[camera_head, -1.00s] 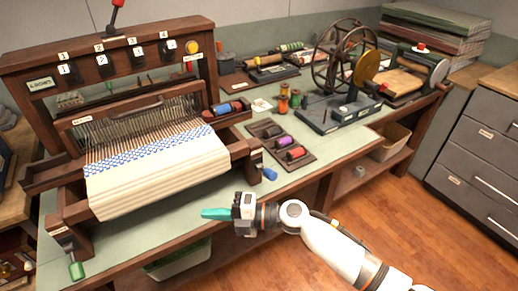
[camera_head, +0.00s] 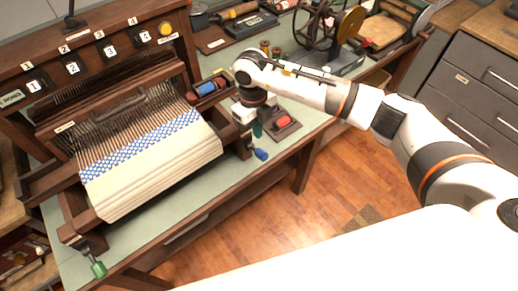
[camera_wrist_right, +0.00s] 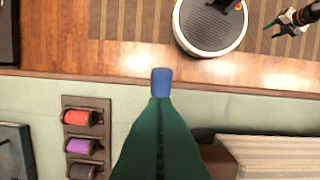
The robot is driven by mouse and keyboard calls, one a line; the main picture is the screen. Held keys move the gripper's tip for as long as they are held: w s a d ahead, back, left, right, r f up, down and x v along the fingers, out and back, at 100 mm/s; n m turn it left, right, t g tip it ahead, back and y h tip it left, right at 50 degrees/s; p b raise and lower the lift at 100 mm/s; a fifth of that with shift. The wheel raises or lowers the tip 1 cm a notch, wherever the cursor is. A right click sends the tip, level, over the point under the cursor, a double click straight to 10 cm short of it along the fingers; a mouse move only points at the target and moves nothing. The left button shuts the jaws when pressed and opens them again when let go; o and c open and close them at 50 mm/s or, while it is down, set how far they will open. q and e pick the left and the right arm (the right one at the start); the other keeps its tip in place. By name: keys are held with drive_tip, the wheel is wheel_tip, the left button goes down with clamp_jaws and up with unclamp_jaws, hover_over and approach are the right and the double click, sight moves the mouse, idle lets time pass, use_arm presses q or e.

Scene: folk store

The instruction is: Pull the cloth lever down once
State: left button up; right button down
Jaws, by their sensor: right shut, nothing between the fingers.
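The loom (camera_head: 150,180) stands on the table with white and blue cloth on its front. A lever with a blue handle (camera_head: 260,154) sticks out at its right front corner. A lever with a green handle (camera_head: 99,269) is at its left front corner. I cannot read which one is labelled cloth. My right gripper (camera_head: 257,131) is shut and empty, pointing down just above the blue handle. In the right wrist view the blue handle (camera_wrist_right: 162,82) shows right at the green fingertips (camera_wrist_right: 159,100); touching or apart is unclear. What seems my left gripper (camera_wrist_right: 283,20) is small at the top right.
A rack of coloured spools (camera_head: 284,124) lies right of the loom, partly behind my right arm. A wheeled machine (camera_head: 350,28) stands at the back. The table's front edge runs below the blue handle, with open floor (camera_head: 260,215) beyond.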

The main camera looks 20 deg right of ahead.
sight(259, 151)
drive_tip(key=shift+s+f+b, duration=0.2)
drive_tip(key=shift+f+b, duration=0.7)
drive_tip(key=shift+f, duration=0.85)
drive_tip(key=shift+s+f+b, duration=0.15)
drive_tip(key=shift+f+b, duration=0.75)
drive_tip(key=shift+f, duration=1)
